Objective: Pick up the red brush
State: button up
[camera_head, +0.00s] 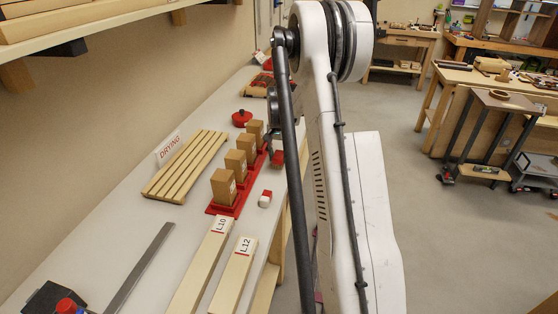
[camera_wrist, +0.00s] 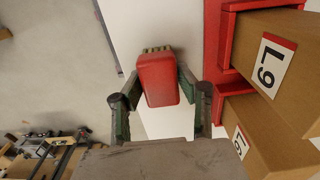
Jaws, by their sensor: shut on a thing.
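The red brush (camera_wrist: 158,82) is between the two fingers of my gripper (camera_wrist: 159,76) in the wrist view, with short greenish bristles showing at its far end. My gripper is shut on it, one finger against each side. In the head view my gripper (camera_head: 272,142) is at the bench's right edge, beside the wooden blocks, with the red brush (camera_head: 277,158) just below it. My arm hides part of that area. Whether the brush touches the bench is hard to tell.
A red rack (camera_head: 214,209) with upright wooden blocks (camera_head: 223,186) stands close left of my gripper. A slatted drying rack (camera_head: 186,166) lies farther left. A small red-and-white block (camera_head: 265,199), boards L10 (camera_head: 203,265) and L12 (camera_head: 233,275) lie nearer. A red round object (camera_head: 241,118) sits behind.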

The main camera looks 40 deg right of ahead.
aim_at(279, 154)
jog(key=shift+c, duration=0.5)
jog(key=shift+r, duration=0.1)
notch_tip(279, 154, up, 10)
jog(key=shift+f+b, duration=0.1)
jog(key=shift+b, duration=0.2)
